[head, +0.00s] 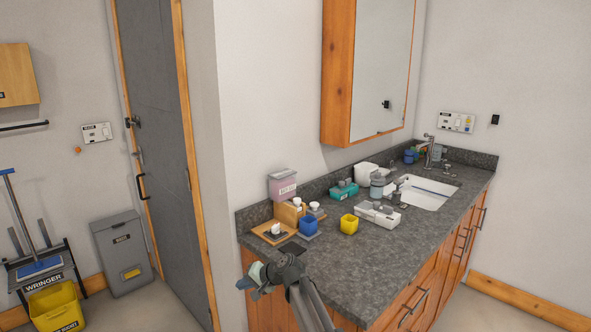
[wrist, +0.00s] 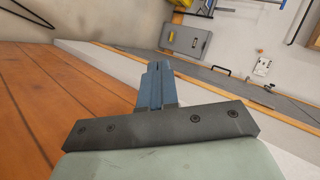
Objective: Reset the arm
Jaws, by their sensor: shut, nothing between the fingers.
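My gripper (head: 246,284) is in front of the left end of the counter, near its front left corner in the head view. In the wrist view the two blue fingers (wrist: 155,84) lie together with nothing between them. The gripper is shut and empty. My grey arm reaches up to it from the bottom of the head view. In the wrist view an orange wood surface fills the left side, close to the gripper; I cannot tell whether they touch.
The dark stone counter (head: 375,258) holds a yellow cup (head: 349,224), a blue cup (head: 308,225), a white tray (head: 377,214) and a sink (head: 428,193). A mirror cabinet (head: 370,70) hangs above. A grey door (head: 155,150), grey bin (head: 122,254) and yellow wringer bucket (head: 56,308) stand left.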

